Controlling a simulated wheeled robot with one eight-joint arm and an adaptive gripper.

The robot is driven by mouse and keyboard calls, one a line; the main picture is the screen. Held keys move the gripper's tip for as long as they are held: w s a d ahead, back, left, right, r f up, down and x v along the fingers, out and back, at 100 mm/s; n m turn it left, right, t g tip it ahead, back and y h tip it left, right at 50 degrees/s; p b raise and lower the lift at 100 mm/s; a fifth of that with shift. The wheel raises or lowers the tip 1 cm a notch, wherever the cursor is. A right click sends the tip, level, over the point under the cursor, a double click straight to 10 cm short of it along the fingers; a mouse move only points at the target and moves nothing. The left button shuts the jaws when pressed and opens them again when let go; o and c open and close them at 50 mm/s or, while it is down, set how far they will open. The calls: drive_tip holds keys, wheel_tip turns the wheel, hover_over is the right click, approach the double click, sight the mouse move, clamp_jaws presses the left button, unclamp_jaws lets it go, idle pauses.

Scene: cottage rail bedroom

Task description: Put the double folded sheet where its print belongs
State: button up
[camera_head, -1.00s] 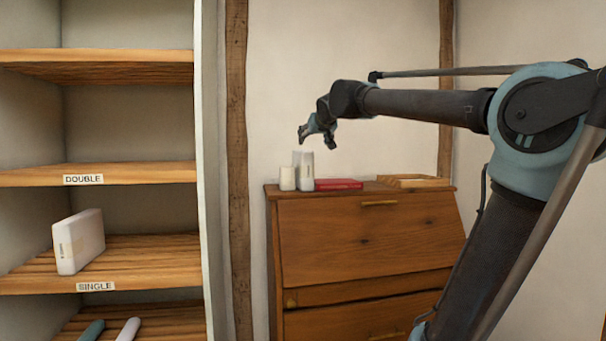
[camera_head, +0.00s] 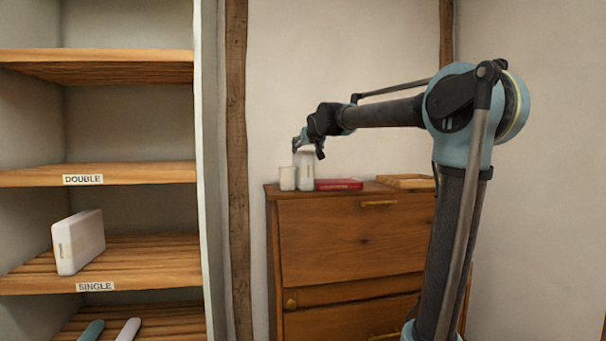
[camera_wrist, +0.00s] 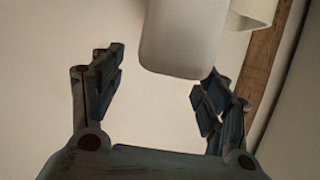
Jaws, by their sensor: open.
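A tall white block (camera_head: 305,172), which looks like a folded sheet, stands upright on the wooden dresser; no print on it is readable. My gripper (camera_head: 308,148) is open just above it, with the fingers around its top end. Another white folded sheet (camera_head: 80,242) stands on the SINGLE board.
A shorter white item (camera_head: 287,179) stands close left of the tall block, and a red book (camera_head: 338,184) lies close right. A shallow wooden tray (camera_head: 405,181) is farther right on the dresser (camera_head: 350,240). Teal and white items lie on the lowest shelf.

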drive_tip(key=shift+x, duration=2.65)
drive_tip(key=shift+a+r, duration=0.1)
clamp_jaws()
